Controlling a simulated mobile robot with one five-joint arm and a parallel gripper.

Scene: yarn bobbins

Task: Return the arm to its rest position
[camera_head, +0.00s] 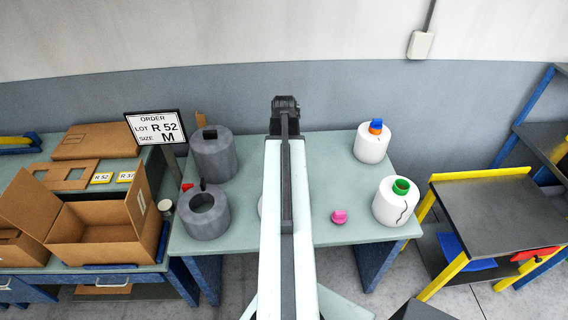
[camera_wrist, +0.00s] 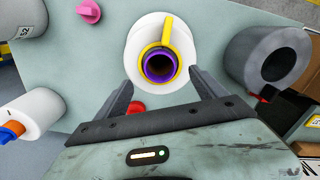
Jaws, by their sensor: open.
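My arm stretches over the middle of the pale green table (camera_head: 345,178) in the head view, and its dark end (camera_head: 286,103) is at the table's back edge. In the wrist view my gripper (camera_wrist: 162,80) is open with its two dark fingers apart. A white bobbin (camera_wrist: 138,45) with a yellow ring and purple core shows beyond and between the fingertips. It appears to stand on the table, and I cannot tell how far below the fingers it is. My arm hides most of it in the head view.
White bobbins with a blue-orange top (camera_head: 371,146) and a green core (camera_head: 394,203) stand at right, near a pink piece (camera_head: 339,216). Grey bobbins (camera_head: 212,156) (camera_head: 205,214) stand at left. An open carton (camera_head: 105,240), an order sign (camera_head: 156,128) and a black-topped stand (camera_head: 500,212) flank the table.

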